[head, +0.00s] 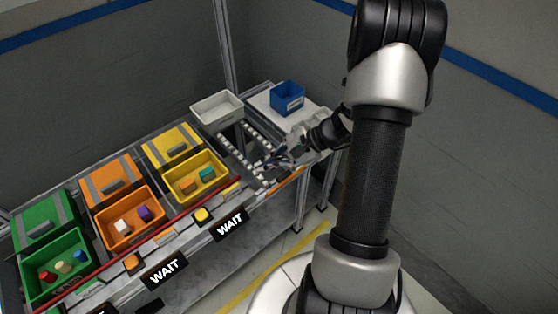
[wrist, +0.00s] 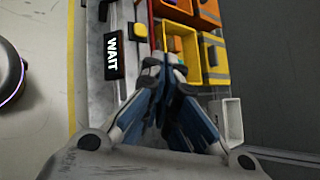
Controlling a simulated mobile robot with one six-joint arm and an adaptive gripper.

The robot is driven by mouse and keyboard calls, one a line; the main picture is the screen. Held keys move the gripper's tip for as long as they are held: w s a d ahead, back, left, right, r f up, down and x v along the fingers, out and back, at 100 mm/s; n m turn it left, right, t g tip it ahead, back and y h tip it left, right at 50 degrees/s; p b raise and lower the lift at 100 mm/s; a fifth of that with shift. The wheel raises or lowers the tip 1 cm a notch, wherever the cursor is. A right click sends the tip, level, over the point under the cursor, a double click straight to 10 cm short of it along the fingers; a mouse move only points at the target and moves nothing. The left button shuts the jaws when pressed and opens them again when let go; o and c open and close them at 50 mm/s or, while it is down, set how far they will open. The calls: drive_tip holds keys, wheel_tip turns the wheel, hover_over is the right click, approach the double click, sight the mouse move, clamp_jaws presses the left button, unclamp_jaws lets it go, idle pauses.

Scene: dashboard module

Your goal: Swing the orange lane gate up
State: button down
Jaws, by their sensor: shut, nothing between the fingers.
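A thin orange bar (head: 287,182) runs along the front edge of the bench, just below my gripper in the head view. It may be the lane gate, but I cannot tell for sure. My gripper (head: 268,165) is low over the front end of the roller lane (head: 234,153), right of the yellow bin. In the wrist view my gripper (wrist: 165,72) has its fingers together and empty, pointing toward the yellow bin (wrist: 170,44). The fingers hide part of the lane there. I cannot tell whether they touch anything.
A red rail (head: 150,232) runs along the front of the yellow bin (head: 222,170), orange bin (head: 108,232) and green bin (head: 28,270). A white bin (head: 217,98) and a blue bin (head: 288,88) stand behind. WAIT signs (head: 230,224) hang in front.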

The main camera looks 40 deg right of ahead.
drive_tip(key=s+d+f+m+t+h+p, duration=0.1)
drive_tip(key=s+d+f+m+t+p, duration=0.15)
drive_tip(key=d+f+m, duration=0.3)
drive_tip(key=s+d+f+m+t+h+p, duration=0.1)
drive_tip(key=d+f+m+t+h, duration=0.15)
drive_tip(key=d+f+m, duration=0.35)
drive_tip(key=s+d+f+m+t+h+p, duration=0.25)
drive_tip(key=s+f+m+h, duration=0.35)
drive_tip(key=f, duration=0.7)
drive_tip(key=y+b, duration=0.1)
drive_tip(key=y, duration=0.1)
approach(285, 184)
drive_tip(key=f+x, duration=0.1)
drive_tip(key=x, duration=0.3)
drive_tip(key=shift+w+d+n+g+h, duration=0.2)
drive_tip(key=shift+w+n+g+h, duration=0.05)
drive_tip(key=shift+w+g, duration=0.25)
drive_tip(key=shift+r, duration=0.1)
